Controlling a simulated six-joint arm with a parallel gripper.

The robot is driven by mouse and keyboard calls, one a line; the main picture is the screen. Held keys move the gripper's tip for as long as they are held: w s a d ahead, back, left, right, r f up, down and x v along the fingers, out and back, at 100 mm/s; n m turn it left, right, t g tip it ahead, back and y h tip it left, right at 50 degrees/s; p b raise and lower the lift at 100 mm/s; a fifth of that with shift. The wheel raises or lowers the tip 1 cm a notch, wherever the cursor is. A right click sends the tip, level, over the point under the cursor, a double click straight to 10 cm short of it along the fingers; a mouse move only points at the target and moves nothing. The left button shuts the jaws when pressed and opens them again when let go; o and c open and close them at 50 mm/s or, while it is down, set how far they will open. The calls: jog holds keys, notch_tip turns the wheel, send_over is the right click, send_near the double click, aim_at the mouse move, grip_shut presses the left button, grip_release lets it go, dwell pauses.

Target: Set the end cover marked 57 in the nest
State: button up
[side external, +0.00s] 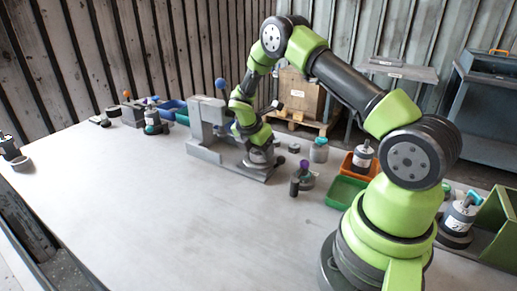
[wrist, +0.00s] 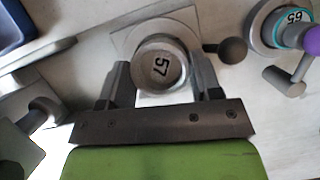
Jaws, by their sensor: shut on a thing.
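In the wrist view, the end cover (wrist: 160,65) is a round grey cup with a dark "57" on its face. My gripper (wrist: 163,80) is shut on it, one finger on each side. Behind the cover is a pale square plate with a rounded grey part (wrist: 165,22), partly hidden by the cover; I cannot tell if this is the nest or if the cover touches it. In the side view, my gripper (side external: 261,152) points down low over the right end of a grey fixture's base (side external: 225,165). The cover is too small to make out there.
A part marked 65 (wrist: 290,20) with a teal ring and purple knob lies at the wrist view's upper right. A dark ball knob (wrist: 233,50) is close to the right finger. In the side view, a green bin (side external: 346,192) and orange bin (side external: 350,168) stand right; the front table is clear.

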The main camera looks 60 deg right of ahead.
jog(key=shift+f, duration=0.35)
jog(key=o, duration=1.2)
jog(key=shift+o, duration=0.2)
jog(key=shift+r, duration=3.75)
